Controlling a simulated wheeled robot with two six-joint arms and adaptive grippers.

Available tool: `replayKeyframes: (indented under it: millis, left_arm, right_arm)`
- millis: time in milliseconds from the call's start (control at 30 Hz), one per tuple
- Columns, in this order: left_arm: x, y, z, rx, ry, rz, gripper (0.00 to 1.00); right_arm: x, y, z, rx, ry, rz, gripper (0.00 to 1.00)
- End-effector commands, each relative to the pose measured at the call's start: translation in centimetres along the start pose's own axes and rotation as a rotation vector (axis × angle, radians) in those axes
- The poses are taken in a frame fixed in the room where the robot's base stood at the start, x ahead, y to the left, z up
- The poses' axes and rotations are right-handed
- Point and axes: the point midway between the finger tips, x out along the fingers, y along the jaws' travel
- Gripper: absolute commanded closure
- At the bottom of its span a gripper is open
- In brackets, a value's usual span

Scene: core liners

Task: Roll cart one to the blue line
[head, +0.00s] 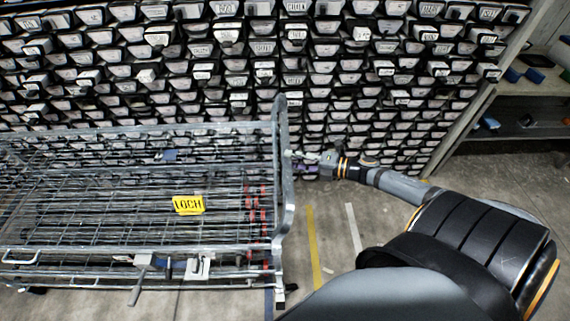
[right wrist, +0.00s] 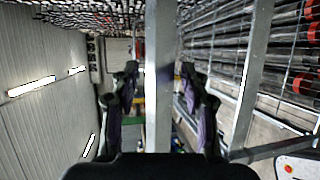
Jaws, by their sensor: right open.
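A wire-mesh cart (head: 130,251) with a yellow sign reading LOCH (head: 188,204) fills the left of the head view. I cannot read a number on it. Its upright grey end frame (head: 283,190) faces my right arm. My right gripper (head: 303,156) is at that frame, open. In the right wrist view, a vertical grey bar (right wrist: 159,75) stands between the two open fingers (right wrist: 163,105), and I see no clear grip on it. A narrow dark blue strip (head: 268,302) shows on the floor by the cart's near right corner, partly hidden. My left gripper is out of view.
A tall rack (head: 300,60) of labelled core boxes stands close behind the cart. A yellow line (head: 313,247) and a white line (head: 355,228) run on the bare floor right of the cart. Shelves (head: 530,135) stand at the far right.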

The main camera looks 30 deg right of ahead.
Motion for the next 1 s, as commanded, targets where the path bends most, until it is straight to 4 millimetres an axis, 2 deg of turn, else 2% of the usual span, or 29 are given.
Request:
replayKeyframes:
  millis: [33, 233, 600, 933, 1000]
  left_arm:
    - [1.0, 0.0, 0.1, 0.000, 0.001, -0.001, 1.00]
    - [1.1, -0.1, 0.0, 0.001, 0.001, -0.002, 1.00]
    - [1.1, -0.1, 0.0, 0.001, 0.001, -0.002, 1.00]
    - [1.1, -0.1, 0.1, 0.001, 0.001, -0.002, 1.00]
    - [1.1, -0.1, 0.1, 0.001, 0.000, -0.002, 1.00]
  right_arm:
    - [1.1, -0.3, 0.1, -0.003, -0.004, 0.007, 0.54]
    - [2.9, 0.1, 0.1, 0.000, -0.003, 0.004, 0.54]
    - [3.5, 0.1, 0.1, 0.001, -0.003, -0.001, 0.54]
    - [3.4, 0.1, 0.1, 0.001, -0.003, -0.001, 0.98]
    - [3.4, 0.1, 0.1, 0.001, -0.002, -0.001, 1.00]
